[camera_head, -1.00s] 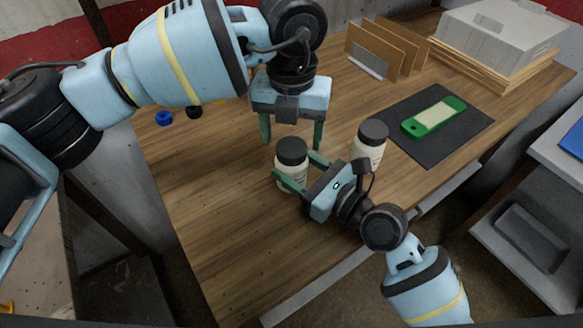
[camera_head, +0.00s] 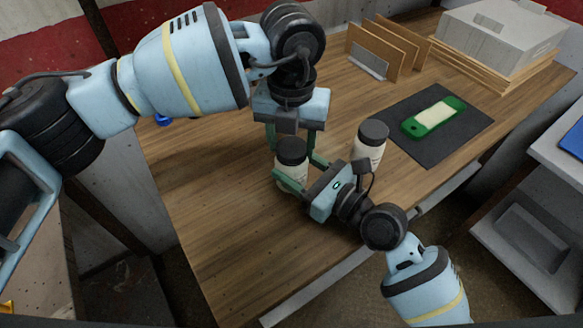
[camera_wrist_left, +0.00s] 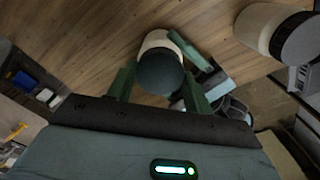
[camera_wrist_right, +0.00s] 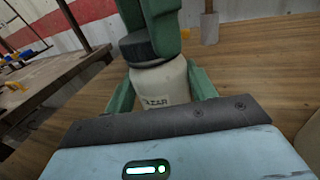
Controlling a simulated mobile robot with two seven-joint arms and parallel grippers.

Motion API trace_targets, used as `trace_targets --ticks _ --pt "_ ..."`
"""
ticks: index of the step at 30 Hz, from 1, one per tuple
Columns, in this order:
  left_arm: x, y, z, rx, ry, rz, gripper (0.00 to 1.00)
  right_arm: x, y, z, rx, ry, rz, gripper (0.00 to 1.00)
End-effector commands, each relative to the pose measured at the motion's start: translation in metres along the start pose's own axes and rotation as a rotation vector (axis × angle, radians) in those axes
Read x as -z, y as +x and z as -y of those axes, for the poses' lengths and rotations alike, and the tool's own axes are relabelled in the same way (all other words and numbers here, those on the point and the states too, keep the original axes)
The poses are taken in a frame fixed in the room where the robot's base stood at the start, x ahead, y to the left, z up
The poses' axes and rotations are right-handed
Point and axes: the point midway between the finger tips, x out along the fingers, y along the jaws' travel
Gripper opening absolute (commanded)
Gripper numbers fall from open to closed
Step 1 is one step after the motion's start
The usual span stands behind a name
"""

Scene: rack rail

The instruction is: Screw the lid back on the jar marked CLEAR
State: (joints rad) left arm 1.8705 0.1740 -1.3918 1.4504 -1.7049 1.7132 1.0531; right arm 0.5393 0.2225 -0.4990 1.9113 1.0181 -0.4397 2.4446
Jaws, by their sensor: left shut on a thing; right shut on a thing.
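A white jar (camera_head: 292,172) with a black lid (camera_head: 291,151) on top stands upright near the middle of the table. My right gripper (camera_head: 295,166) is shut around the jar's body. The right wrist view shows the jar (camera_wrist_right: 160,82) with a label that I read only in part, ending in "AR". My left gripper (camera_head: 289,142) comes down from above and is shut on the lid, with its green fingers on either side. The left wrist view shows the lid (camera_wrist_left: 160,72) between them. I cannot tell how tightly the lid sits.
A second white jar (camera_head: 368,153) with a black lid stands close to the right. A green device (camera_head: 434,117) lies on a dark mat (camera_head: 462,138). A file rack (camera_head: 375,60) and a grey box on boards (camera_head: 500,40) stand behind. The table's left front is clear.

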Motion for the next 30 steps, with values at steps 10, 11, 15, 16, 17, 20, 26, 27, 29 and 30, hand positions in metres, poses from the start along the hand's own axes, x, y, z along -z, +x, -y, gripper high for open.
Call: trace_targets --ticks 10,11,15,16,17,20,26,27,29,30 --pt "-0.0005 0.0001 -0.0003 -0.001 0.435 0.001 0.23 0.0005 -0.0001 0.0000 0.000 0.000 -0.001 0.00" --pt "-0.0005 0.0000 -0.0003 -0.001 0.484 0.001 0.23 0.0005 -0.0001 0.0000 0.000 0.000 -0.001 0.00" --pt "-0.0006 -0.0001 -0.0001 0.000 0.717 0.002 0.23 0.0005 -0.0001 -0.0001 0.000 0.000 -0.001 0.00" --pt "-0.0006 -0.0001 -0.0001 0.000 0.766 0.002 0.23 0.0005 -0.0001 -0.0001 0.000 0.000 -0.001 0.00" --pt "-0.0006 -0.0001 -0.0001 0.000 0.816 0.002 0.23 0.0005 -0.0001 -0.0001 0.000 0.000 -0.001 0.00" --pt "-0.0006 0.0000 -0.0001 -0.001 0.981 0.001 0.23 0.0005 0.0000 -0.0001 0.000 0.000 -0.001 0.00" --pt "-0.0005 0.0004 -0.0001 -0.001 1.274 0.000 0.23 0.0005 0.0000 -0.0002 -0.001 0.000 -0.001 0.00" --pt "-0.0004 0.0005 -0.0001 -0.001 1.277 0.000 0.23 0.0005 0.0000 -0.0002 -0.001 0.000 -0.001 0.00" --pt "-0.0005 0.0004 0.0000 -0.001 1.273 0.001 0.23 0.0005 0.0000 -0.0002 -0.001 0.000 -0.001 0.00" --pt "-0.0004 0.0005 0.0000 -0.001 1.272 0.001 0.23 0.0005 0.0000 -0.0002 -0.001 0.000 -0.001 0.00"
